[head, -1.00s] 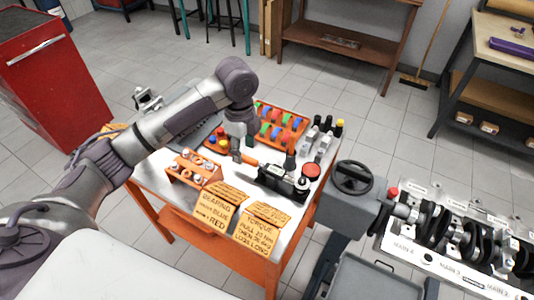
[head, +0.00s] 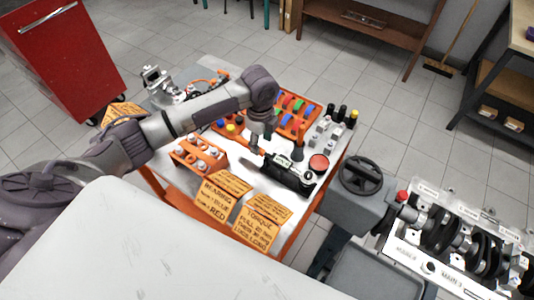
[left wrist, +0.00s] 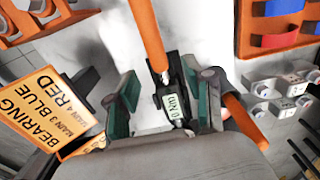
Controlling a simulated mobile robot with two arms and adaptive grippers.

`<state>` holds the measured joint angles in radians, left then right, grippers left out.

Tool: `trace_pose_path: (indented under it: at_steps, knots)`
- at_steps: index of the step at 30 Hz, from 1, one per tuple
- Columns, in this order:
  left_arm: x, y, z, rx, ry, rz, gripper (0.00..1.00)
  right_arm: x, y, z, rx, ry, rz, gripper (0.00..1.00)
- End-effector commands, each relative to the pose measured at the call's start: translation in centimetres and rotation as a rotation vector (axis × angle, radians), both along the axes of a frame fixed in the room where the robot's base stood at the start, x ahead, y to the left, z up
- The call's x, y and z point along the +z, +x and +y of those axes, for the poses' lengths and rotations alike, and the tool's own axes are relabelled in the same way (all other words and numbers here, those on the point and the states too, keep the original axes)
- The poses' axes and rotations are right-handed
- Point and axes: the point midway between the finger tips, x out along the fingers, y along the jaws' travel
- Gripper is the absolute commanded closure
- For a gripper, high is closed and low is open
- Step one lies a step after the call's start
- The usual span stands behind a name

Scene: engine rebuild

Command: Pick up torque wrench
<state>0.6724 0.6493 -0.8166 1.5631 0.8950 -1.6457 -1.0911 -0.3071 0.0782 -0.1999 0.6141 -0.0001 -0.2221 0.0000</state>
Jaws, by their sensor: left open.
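The torque wrench (left wrist: 150,35) shows in the left wrist view as an orange handle leading to a dark body with a small screen reading 0 Nm. My left gripper (left wrist: 163,100) is open, with one green-padded finger on each side of the wrench near its screen. I cannot tell whether either finger touches it. My right gripper is not in view.
The bearing card (head: 222,194) and torque card (head: 262,222) lie at the table's front. A crankshaft engine block (head: 455,245) stands right.

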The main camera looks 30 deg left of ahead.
Motion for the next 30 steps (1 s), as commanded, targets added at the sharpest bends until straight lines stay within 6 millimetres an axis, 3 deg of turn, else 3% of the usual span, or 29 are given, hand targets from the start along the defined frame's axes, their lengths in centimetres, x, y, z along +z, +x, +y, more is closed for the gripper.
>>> trace_pose_path:
  at_steps: [4, 10, 19, 28, 30]
  knots:
    - [-1.8, -0.1, 0.4, 0.002, 0.002, 0.007, 0.48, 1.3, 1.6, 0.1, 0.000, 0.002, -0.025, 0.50]
    - [-4.5, 0.0, 0.6, 0.001, 0.002, 0.004, 0.48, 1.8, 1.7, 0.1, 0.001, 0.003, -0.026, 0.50]
    - [-5.0, 0.1, 0.6, -0.001, 0.002, 0.001, 0.50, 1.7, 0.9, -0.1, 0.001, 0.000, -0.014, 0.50]
    - [-5.0, 0.1, 0.6, 0.000, 0.002, 0.001, 1.00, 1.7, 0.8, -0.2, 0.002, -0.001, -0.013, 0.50]
    - [-5.0, 0.1, 0.6, 0.000, 0.002, 0.001, 1.00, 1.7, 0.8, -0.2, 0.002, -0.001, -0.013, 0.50]
